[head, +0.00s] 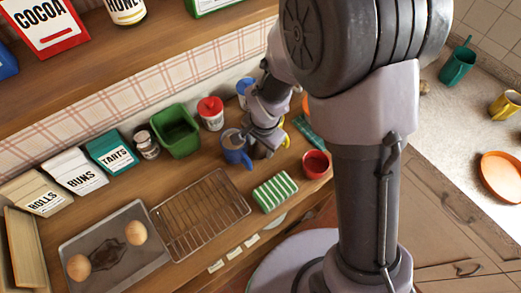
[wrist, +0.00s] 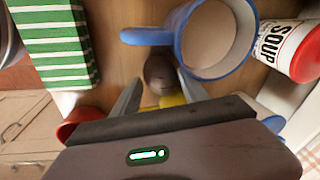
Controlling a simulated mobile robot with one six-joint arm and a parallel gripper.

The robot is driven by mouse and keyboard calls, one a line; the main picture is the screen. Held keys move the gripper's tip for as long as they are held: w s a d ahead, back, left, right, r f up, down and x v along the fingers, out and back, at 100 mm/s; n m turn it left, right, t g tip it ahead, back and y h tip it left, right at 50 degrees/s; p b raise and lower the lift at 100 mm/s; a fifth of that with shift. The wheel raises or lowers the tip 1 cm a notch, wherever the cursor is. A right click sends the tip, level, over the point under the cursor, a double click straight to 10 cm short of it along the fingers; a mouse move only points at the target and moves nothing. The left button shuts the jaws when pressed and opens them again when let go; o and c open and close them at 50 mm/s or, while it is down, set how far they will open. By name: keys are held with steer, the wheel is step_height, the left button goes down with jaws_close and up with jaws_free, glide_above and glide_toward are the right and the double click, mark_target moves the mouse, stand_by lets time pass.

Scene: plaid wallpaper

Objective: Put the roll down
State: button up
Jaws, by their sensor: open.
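My gripper (head: 264,150) is low over the counter beside a blue mug (head: 238,156), partly hidden by my own arm in the head view. In the wrist view its two fingers (wrist: 158,98) are apart. A small dark brown rounded thing (wrist: 160,72) lies between and just beyond the fingertips; it may be a roll, but I cannot tell for sure. Two light brown rolls (head: 135,232) (head: 78,267) sit on the grey baking tray (head: 158,262) at the front left, far from my gripper.
An empty wire rack (head: 200,215) lies right of the tray. A green striped block (head: 275,192) and red cup (head: 316,164) stand near the counter's front. The blue mug (wrist: 148,36) and soup can (wrist: 285,50) crowd the gripper. A green tub (head: 176,130) stands behind.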

steer(key=shift+w+f, duration=0.15)
steer(key=shift+f, duration=0.45)
steer(key=shift+r, duration=0.15)
steer(key=shift+c, duration=0.4)
jaws_close()
